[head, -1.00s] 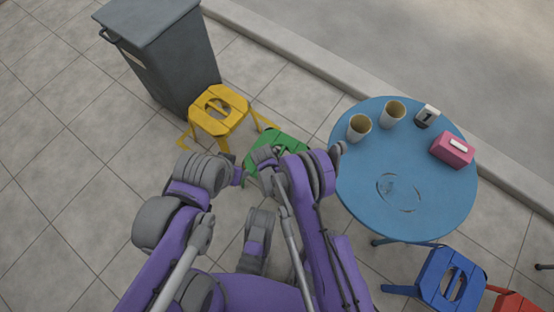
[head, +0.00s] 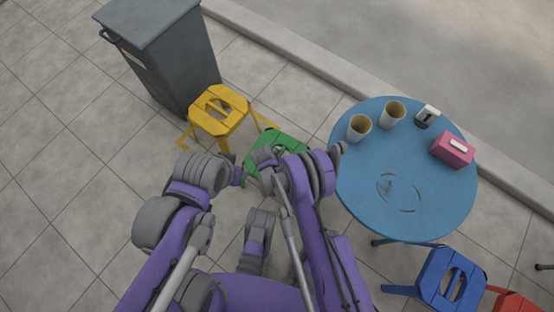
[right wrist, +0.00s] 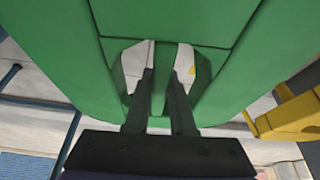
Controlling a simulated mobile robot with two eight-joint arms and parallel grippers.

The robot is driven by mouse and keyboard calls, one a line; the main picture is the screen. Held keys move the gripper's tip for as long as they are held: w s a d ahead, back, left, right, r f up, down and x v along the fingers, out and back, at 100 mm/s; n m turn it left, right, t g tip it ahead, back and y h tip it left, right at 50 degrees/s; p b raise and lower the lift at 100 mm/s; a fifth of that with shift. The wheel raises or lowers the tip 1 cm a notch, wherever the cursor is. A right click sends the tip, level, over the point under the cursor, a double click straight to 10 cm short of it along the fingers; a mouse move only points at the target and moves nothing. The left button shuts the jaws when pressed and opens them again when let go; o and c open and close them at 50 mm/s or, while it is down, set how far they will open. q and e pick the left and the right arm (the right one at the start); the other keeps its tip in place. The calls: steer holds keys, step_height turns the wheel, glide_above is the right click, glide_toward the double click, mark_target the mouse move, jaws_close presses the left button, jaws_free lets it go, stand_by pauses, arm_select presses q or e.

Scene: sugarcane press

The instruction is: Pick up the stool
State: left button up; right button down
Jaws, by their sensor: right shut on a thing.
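The green stool (head: 287,139) is in the middle of the head view, between the yellow stool and the round table, partly hidden behind my right arm. In the right wrist view, its green seat (right wrist: 60,50) fills the upper part of the picture. My right gripper (right wrist: 163,78) has its fingers in the opening of the seat and is shut on the green bar there. In the head view, the end of my left arm (head: 238,177) is just left of the green stool. Its fingers are too small and hidden to tell their state.
A yellow stool (head: 219,123) stands close behind and left of the green one, by a grey bin (head: 165,60). A blue round table (head: 425,205) on the right carries two cups, a small box and a pink box. Blue (head: 433,271) and red stools are at lower right.

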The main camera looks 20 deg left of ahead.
stand_by(0.9)
steer(key=shift+r+p, duration=0.25)
steer(key=shift+p, duration=0.05)
step_height(320, 180, up, 32)
steer(key=p, duration=1.3)
steer(key=shift+f, duration=0.15)
